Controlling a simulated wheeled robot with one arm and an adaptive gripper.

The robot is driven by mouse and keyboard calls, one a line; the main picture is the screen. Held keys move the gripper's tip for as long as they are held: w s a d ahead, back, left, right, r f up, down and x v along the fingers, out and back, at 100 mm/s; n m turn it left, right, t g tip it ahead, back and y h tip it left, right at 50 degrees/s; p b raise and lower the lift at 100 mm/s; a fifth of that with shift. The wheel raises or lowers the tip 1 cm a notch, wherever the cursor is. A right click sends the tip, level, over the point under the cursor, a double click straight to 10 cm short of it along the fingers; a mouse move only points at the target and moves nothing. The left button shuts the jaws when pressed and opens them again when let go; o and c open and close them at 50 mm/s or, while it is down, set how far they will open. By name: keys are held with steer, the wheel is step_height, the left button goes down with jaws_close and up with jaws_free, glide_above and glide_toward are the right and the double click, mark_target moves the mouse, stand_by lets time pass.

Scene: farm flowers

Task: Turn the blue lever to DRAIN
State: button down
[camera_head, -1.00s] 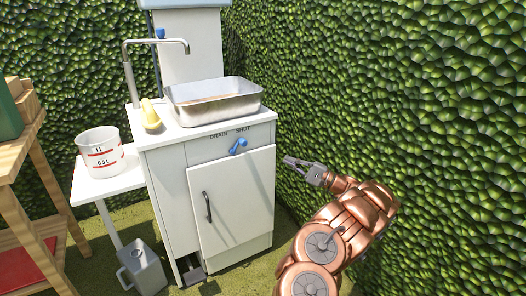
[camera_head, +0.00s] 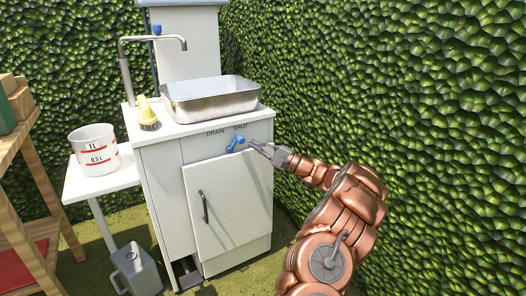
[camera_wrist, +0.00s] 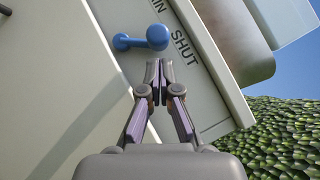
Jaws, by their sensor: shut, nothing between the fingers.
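The blue lever (camera_head: 236,144) is on the upper front panel of the white cabinet, under the labels DRAIN (camera_head: 215,133) and SHUT (camera_head: 240,127). Its knob end points up and right, toward SHUT. In the wrist view the lever (camera_wrist: 143,40) lies just beyond my fingertips, its round knob nearest them. My gripper (camera_head: 255,145) is shut and empty, just right of the lever in the head view. In the wrist view my gripper (camera_wrist: 156,80) shows its fingertips together, a small gap apart from the knob. The label SHUT (camera_wrist: 184,47) is beside the knob there.
A metal basin (camera_head: 210,103), a yellow brush (camera_head: 147,112) and a tap (camera_head: 152,42) are on the cabinet top. A measuring bucket (camera_head: 94,150) stands on a side table at left. A grey jug (camera_head: 136,270) is on the ground. A hedge (camera_head: 400,90) closes the right side.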

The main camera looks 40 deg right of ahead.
steer(key=shift+w+a+r, duration=0.1)
steer(key=shift+a+r, duration=0.2)
steer(key=shift+a, duration=0.25)
